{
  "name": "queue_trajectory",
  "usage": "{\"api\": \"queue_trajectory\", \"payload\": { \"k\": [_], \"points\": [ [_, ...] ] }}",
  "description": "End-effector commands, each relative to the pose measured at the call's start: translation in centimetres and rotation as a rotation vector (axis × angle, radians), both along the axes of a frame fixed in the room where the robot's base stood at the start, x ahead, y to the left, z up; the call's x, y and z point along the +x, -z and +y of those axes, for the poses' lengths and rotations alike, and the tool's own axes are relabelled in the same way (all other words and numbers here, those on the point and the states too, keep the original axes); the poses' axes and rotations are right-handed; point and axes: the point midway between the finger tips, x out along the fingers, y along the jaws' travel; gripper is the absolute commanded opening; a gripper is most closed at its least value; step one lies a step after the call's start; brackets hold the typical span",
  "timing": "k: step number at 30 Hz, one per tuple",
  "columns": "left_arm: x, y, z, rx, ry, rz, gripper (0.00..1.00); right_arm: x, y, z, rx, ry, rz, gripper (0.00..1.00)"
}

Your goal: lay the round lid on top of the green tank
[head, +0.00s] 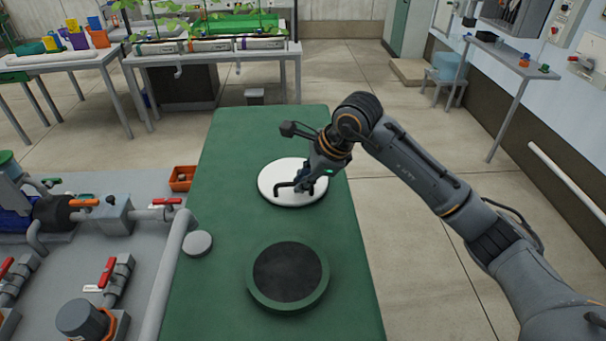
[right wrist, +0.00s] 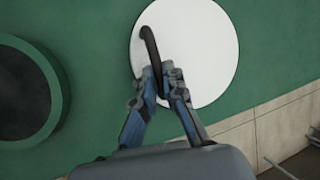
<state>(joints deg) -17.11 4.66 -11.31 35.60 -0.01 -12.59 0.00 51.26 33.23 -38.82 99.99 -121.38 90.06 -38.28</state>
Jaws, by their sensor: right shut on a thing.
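The round white lid (head: 275,194) with a dark bent handle (head: 283,186) is over the far part of a long green top (head: 225,240). It also shows in the right wrist view (right wrist: 205,50). My right gripper (head: 301,187) is shut on the handle, with its fingers on both sides of it in the right wrist view (right wrist: 158,82). I cannot tell if the lid rests on the green surface or is just above it. The green tank (head: 254,295), round with a green rim and dark inside, is nearer to me, apart from the lid. My left gripper is out of view.
A small grey disc (head: 198,243) lies at the green top's left edge. Pipes and valves with red handles (head: 107,271) stand at left, near an orange bin (head: 182,178). The green surface between lid and tank is clear. Open floor lies to the right.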

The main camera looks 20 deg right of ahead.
Motion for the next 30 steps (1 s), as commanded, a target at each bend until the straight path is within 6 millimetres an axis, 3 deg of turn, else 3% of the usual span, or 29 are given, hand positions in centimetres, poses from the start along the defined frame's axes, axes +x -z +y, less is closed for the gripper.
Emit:
{"api": "queue_trajectory", "payload": {
  "k": [8, 9, 12, 23, 30],
  "points": [
    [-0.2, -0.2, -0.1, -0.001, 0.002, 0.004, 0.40, 0.0, 0.3, 0.0, 0.001, 0.001, -0.003, 0.00],
    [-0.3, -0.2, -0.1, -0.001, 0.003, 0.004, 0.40, 0.0, 0.4, 0.0, 0.000, 0.001, -0.001, 0.18],
    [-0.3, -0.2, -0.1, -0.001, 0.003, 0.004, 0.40, 0.0, 0.4, 0.0, 0.000, 0.001, -0.001, 0.33],
    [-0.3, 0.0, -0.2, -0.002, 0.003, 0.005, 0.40, -0.1, -0.1, -0.2, 0.001, 0.001, -0.003, 0.33],
    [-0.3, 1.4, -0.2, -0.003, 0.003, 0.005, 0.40, -1.5, -3.6, -1.6, -0.001, 0.003, -0.007, 0.33]
  ]
}}
